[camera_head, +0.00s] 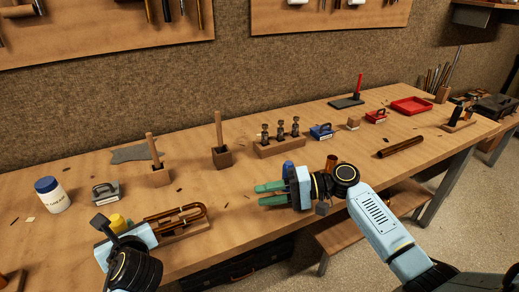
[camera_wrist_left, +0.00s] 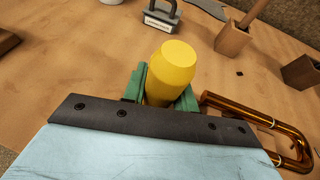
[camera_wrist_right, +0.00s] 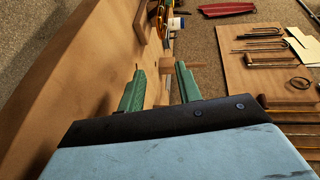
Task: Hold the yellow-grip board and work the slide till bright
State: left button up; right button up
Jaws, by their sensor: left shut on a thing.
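The yellow grip (camera_head: 117,220) of the board stands at the front left of the bench. My left gripper (camera_head: 110,230) is shut on it; in the left wrist view the yellow grip (camera_wrist_left: 173,66) sits between the green fingers (camera_wrist_left: 164,92). The board's underside is hidden by the gripper. The brass slide (camera_head: 196,212), a long U-shaped tube, lies on a wooden block just right of it; its bend also shows in the left wrist view (camera_wrist_left: 296,143). My right gripper (camera_head: 262,194) is open and empty above the bench, right of the slide, with its fingers pointing left.
A white jar with a blue lid (camera_head: 52,194) and a grey-handled block (camera_head: 105,192) stand at left. Wooden holders with upright sticks (camera_head: 159,175) (camera_head: 221,155) stand behind the slide. A blue-handled block (camera_head: 321,131), a red tray (camera_head: 411,105) and a dark tube (camera_head: 400,146) lie further right.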

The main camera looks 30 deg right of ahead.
jog(key=d+r+n+t, duration=0.1)
jog(key=d+r+t, duration=0.2)
jog(key=d+r, duration=0.5)
jog(key=d, duration=0.5)
jog(key=shift+s+r+y, duration=0.3)
jog(key=shift+r, duration=0.1)
jog(key=a+f+g, duration=0.1)
jog(key=a+f, duration=0.2)
jog(key=a, duration=0.2)
jog(key=a+f+g, duration=0.1)
jog(key=a+f, duration=0.1)
jog(key=a, duration=0.3)
jog(key=a+f+m+g, duration=0.1)
jog(key=a+f, duration=0.2)
jog(key=a, duration=0.3)
jog(key=shift+f, duration=0.35)
jog(key=x, duration=1.1)
jog(key=shift+w+a+f, duration=0.15)
jog(key=shift+a+f, duration=0.05)
jog(key=shift+f, duration=0.25)
grip_shut()
